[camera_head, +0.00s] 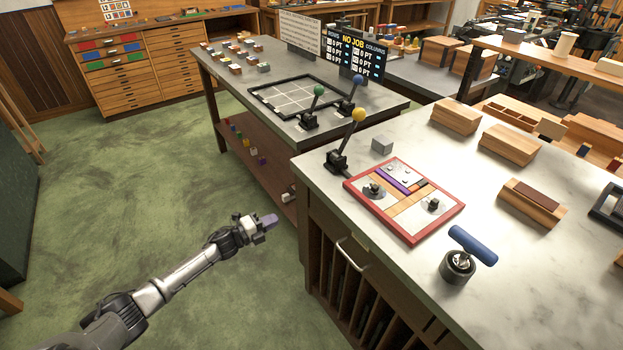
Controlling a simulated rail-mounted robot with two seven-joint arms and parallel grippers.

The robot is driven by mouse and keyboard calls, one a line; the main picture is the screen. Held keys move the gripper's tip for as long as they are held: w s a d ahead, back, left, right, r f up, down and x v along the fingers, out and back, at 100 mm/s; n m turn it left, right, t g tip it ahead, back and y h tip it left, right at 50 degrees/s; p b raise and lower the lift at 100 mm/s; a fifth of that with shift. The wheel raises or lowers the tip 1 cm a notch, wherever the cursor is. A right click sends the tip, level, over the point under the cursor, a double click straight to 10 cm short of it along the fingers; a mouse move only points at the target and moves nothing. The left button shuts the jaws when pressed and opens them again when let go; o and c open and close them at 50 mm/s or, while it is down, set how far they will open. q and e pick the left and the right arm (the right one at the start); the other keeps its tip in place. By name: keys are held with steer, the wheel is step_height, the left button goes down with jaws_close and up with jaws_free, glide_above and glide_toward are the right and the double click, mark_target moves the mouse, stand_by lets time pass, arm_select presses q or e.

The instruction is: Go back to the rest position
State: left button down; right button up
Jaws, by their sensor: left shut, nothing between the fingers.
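My left gripper (268,221) is at the end of my left arm, which comes in from the lower left. It hangs over the green floor, left of the near marble-topped bench (510,265), apart from it. It is shut and holds nothing. My right gripper is not in view.
The near bench carries a red-framed tray (413,238), a blue-handled tool (472,247), a yellow-knobbed lever (346,142), a grey cube (382,144) and several wooden blocks. Behind it stands another bench with a black grid frame (262,103). The green floor (130,190) at left is clear.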

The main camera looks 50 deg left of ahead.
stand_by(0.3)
arm_select(q)
steer(key=a+f+n+g+y, duration=0.3)
steer(key=a+n+y, duration=0.4)
steer(key=n, duration=0.1)
steer(key=s+d+r+n+g+h+p, duration=0.1)
steer(key=s+d+r+n+g, duration=0.15)
steer(key=s+d, duration=0.65)
steer(key=s+d+r+n+g+h+p, duration=0.1)
steer(key=s+d+r+n+g+p, duration=0.2)
steer(key=d, duration=1.2)
steer(key=s+d+r+n+g+h, duration=0.15)
steer(key=s+d+n+g, duration=0.35)
steer(key=d, duration=0.7)
steer(key=s+d+m+h+p, duration=0.1)
steer(key=s+d+h+p, duration=0.15)
steer(key=s+d, duration=0.6)
step_height(320, 180, up, 38)
steer(key=s+a+y+p, duration=0.1)
steer(key=a+p, duration=0.1)
steer(key=p, duration=3.6)
steer(key=shift+s+a+f+g, duration=0.15)
steer(key=shift+s+a+g, duration=0.1)
steer(key=shift+g, duration=0.1)
